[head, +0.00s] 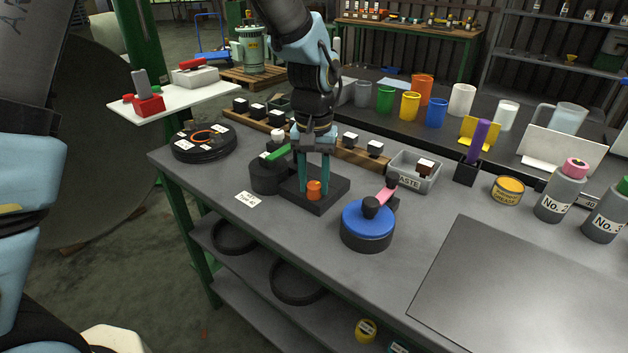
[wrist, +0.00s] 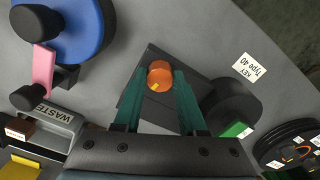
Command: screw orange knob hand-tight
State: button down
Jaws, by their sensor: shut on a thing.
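The orange knob (head: 314,190) is a small upright cylinder at the black square base plate (head: 325,204) on the grey bench. My gripper (head: 314,184) points down from above with its two teal fingers on either side of the knob. In the wrist view the knob (wrist: 159,75) sits between the fingertips (wrist: 160,78), and my gripper is shut on it. A small yellow mark shows on the knob's top. The knob's underside and thread are hidden, so I cannot tell how tightly it is seated.
A black cylinder with a green lever (head: 277,153) stands close left of the plate. A blue-topped round device with a pink arm (head: 367,221) stands to the right. A grey waste bin (head: 415,176) is behind it. The front right bench holds a flat grey panel (head: 530,295).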

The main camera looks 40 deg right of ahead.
jog(key=m+p, duration=0.1)
jog(key=m, duration=0.4)
jog(key=shift+r+m, duration=0.1)
jog(key=shift+m, duration=0.2)
jog(key=m+p, duration=0.2)
jog(key=m, duration=0.3)
jog(key=shift+m, duration=0.3)
jog(key=m+p, duration=0.3)
jog(key=m, duration=0.2)
jog(key=shift+r, duration=0.1)
jog(key=m+p, duration=0.2)
jog(key=m, duration=0.3)
jog(key=shift+d+m, duration=0.1)
jog(key=shift+m, duration=0.3)
jog(key=shift+c, duration=2.4)
grip_release()
jog(key=shift+w, duration=0.1)
